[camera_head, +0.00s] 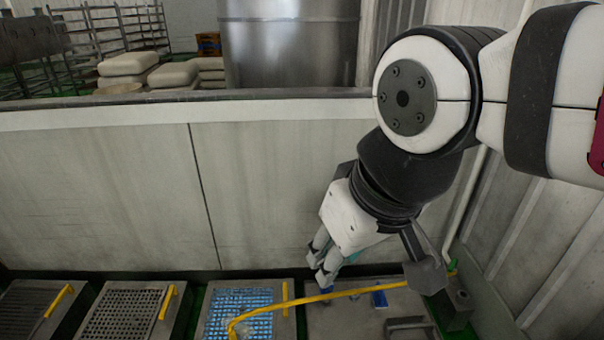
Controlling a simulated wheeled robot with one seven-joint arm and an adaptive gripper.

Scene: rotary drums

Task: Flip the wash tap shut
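A yellow pipe (345,293) arches from the right over to a grate and bends down at its left end. The grate (262,297) under that end looks blue and wet. A small blue piece (379,299) stands on the grey panel under the pipe; I cannot tell for sure whether it is the tap's handle. A yellow-green fitting (452,268) sits on a dark block at the right. My gripper (318,270) points down, above and behind the pipe. Its fingers show from the side, and I see nothing between them; their opening is unclear.
More grates with yellow handles (60,300) (167,302) line the floor at the left. A pale wall (100,190) stands behind, and a corrugated wall (560,260) closes the right side. A dark grey paddle-like part (427,276) hangs close by the pipe's right end.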

